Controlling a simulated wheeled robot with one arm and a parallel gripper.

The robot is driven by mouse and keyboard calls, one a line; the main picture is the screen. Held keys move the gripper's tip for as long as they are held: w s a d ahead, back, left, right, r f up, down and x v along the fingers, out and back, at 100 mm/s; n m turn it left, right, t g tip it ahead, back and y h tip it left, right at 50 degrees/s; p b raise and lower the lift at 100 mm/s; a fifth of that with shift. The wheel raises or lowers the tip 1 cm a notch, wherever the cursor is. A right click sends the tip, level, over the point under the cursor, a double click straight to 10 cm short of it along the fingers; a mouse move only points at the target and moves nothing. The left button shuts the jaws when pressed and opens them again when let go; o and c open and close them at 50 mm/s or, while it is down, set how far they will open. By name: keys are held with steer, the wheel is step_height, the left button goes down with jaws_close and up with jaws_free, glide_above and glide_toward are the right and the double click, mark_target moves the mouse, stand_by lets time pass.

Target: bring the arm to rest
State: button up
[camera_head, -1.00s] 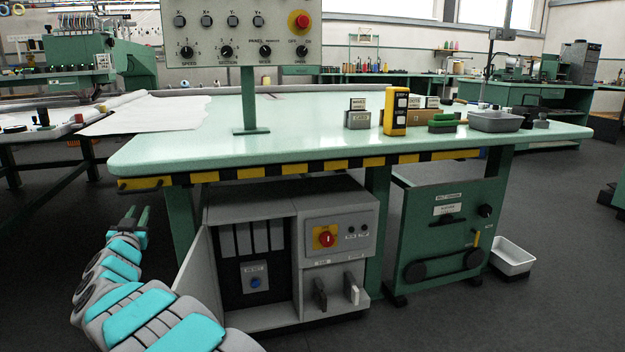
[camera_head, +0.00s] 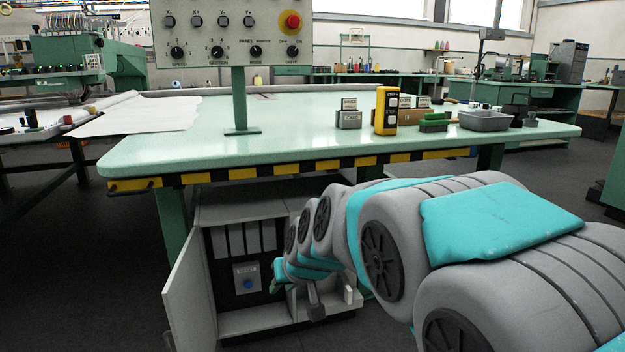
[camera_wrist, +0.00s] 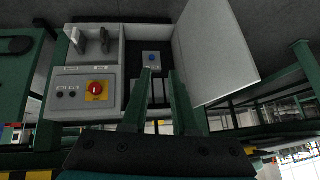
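My arm (camera_head: 400,240) reaches from the lower right of the head view across the front of the open grey cabinet (camera_head: 245,207). Its far end is beside the cabinet's blue reset button (camera_head: 247,284), and the fingers cannot be made out there. In the wrist view, my gripper (camera_wrist: 162,72) shows two green fingers apart with nothing between them. They point towards the cabinet, where the blue button (camera_wrist: 152,57) shows between and beyond the fingertips. The red rotary switch (camera_wrist: 96,88) shows in the wrist view; my arm hides it in the head view.
The cabinet door (camera_head: 190,285) stands open at the left. The green table (camera_head: 300,125) with a striped front edge overhangs the cabinet. The control panel (camera_head: 232,35) rises from it. Floor at left is clear.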

steer(key=s+d+f+m+g+h, duration=0.1)
steer(key=s+d+f+g, duration=0.2)
steer(key=s+d, duration=0.6)
steer(key=s+d+f+m+g+h, duration=0.15)
steer(key=s+d, duration=0.35)
steer(key=s, duration=0.9)
steer(key=s+d+f+m+g+h, duration=0.1)
steer(key=s+d+f+g+h, duration=0.2)
steer(key=s+d, duration=0.6)
step_height(320, 180, up, 7)
steer(key=s+a+y+p, duration=0.1)
steer(key=s+a+p, duration=0.1)
steer(key=p, duration=0.5)
steer(key=shift+s+g, duration=0.45)
